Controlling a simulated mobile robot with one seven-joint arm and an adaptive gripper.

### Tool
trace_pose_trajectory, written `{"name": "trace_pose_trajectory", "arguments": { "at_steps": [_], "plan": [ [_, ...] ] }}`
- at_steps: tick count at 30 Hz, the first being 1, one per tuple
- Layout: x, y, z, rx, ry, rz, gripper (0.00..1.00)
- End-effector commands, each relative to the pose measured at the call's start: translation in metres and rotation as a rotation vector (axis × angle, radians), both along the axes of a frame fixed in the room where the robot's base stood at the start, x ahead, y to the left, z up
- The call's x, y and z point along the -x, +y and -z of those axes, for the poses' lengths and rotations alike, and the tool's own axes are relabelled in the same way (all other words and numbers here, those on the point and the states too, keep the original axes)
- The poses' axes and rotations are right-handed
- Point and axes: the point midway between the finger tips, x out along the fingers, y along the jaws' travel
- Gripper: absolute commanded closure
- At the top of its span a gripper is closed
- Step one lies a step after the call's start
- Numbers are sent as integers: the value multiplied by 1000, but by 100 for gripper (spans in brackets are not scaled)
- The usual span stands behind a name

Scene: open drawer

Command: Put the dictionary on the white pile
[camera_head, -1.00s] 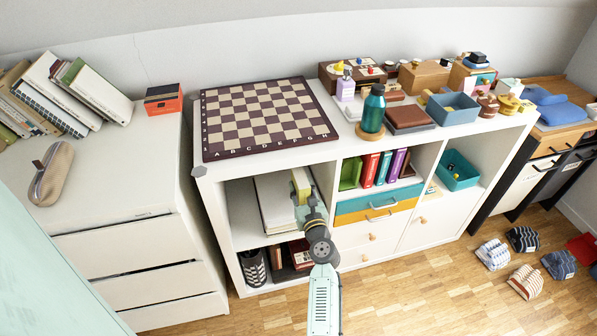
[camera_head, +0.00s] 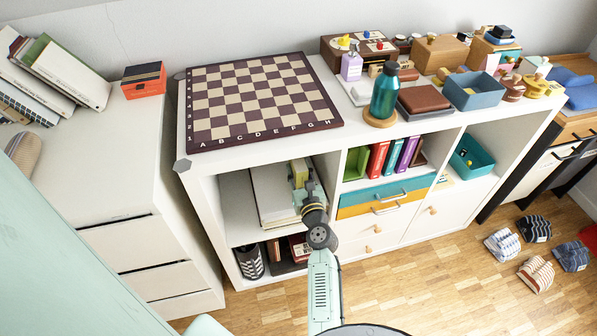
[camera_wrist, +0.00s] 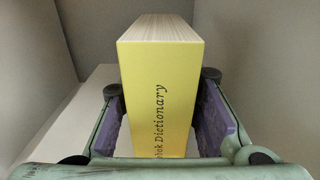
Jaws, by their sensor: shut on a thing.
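The dictionary (camera_wrist: 160,100) is a thick yellow book with its spine and black lettering facing the wrist camera. My gripper (camera_wrist: 158,112) is shut on it, one purple-padded finger on each side. In the head view, the dictionary's yellow edge (camera_head: 298,170) shows just beyond my gripper (camera_head: 302,186), inside the upper left shelf compartment. The white pile (camera_head: 270,190) of large white books lies in the same compartment, left of and close to the dictionary. My gripper partly covers the pile's right side. I cannot tell whether the dictionary touches it.
The white shelf unit (camera_head: 214,216) surrounds the compartment with a top board and side walls. A chessboard (camera_head: 262,98) lies on top. A divider stands right of my gripper, beside coloured books (camera_head: 393,157) and drawers (camera_head: 385,196).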

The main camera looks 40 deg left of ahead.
Motion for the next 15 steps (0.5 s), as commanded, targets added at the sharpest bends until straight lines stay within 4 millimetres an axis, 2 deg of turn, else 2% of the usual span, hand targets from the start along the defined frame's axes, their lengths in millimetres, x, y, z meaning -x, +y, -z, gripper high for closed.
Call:
{"name": "trace_pose_trajectory", "arguments": {
  "at_steps": [11, 12, 15],
  "plan": [
    [0, 0, 3, -4, -2, 1, 100],
    [0, 0, 2, -2, -1, 0, 68],
    [0, 0, 2, -2, -1, 0, 62]
  ]
}}
